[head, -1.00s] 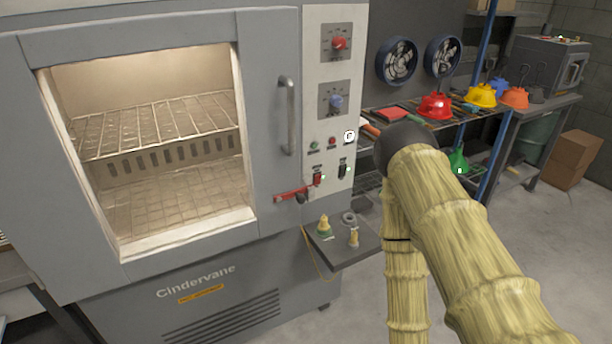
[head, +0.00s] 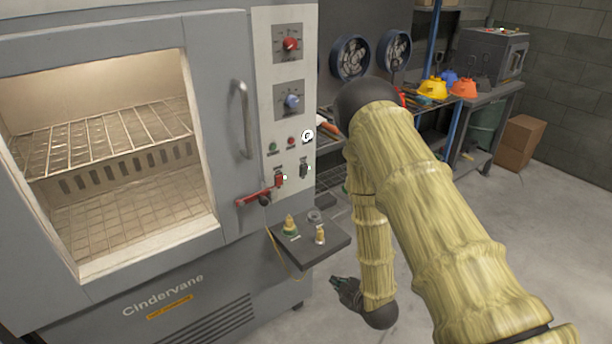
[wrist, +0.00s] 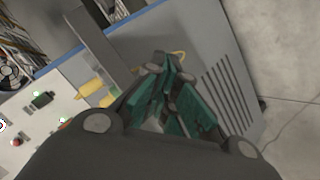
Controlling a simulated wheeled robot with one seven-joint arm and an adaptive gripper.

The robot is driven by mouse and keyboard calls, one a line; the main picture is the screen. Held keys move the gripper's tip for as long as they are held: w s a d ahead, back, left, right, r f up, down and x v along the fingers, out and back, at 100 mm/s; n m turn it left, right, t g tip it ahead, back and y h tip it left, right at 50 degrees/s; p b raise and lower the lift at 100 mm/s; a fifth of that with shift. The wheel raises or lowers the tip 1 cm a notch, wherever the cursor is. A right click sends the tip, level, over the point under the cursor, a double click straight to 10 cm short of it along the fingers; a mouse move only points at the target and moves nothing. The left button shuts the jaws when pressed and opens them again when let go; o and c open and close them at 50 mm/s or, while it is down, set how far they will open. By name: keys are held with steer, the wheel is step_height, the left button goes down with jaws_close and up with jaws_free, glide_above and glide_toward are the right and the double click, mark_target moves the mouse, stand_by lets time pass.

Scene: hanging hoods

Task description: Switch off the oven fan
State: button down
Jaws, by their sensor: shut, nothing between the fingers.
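The grey oven (head: 225,120) stands at the left in the head view, its chamber lit. Its white control panel (head: 263,70) has a red knob (head: 290,44), a blue knob (head: 291,101), a green button (head: 272,147) and a red button (head: 291,141). Below them are a red switch (head: 279,181) and a black switch (head: 303,170); their labels are too small to read. The panel (wrist: 30,110) also shows at the left in the wrist view. My gripper (head: 340,284) is low, beyond the small side shelf, apart from the switches. Its green fingers (wrist: 165,75) are shut and empty.
The side shelf (head: 335,238) juts out below the panel, holding small yellow items (head: 290,224). A red lever (head: 253,197) sticks out beside the switches. A rack with coloured hoods (head: 433,88) stands behind. Open floor (head: 560,220) lies at the right.

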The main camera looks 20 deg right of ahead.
mark_target(300, 168)
steer(key=w+d+r+n+t+y, duration=0.1)
steer(key=w+r+n, duration=0.4)
steer(key=r, duration=0.5)
steer(key=w+d+r+n+t+y, duration=0.1)
steer(key=w+r+n+t+y, duration=0.3)
steer(key=w+r, duration=0.6)
steer(key=shift+r+n+t, duration=0.45)
steer(key=shift+n+t, duration=0.55)
steer(key=shift+w+d, duration=0.1)
steer(key=p+x, duration=0.4)
steer(key=x, duration=0.9)
steer(key=shift+w, duration=0.4)
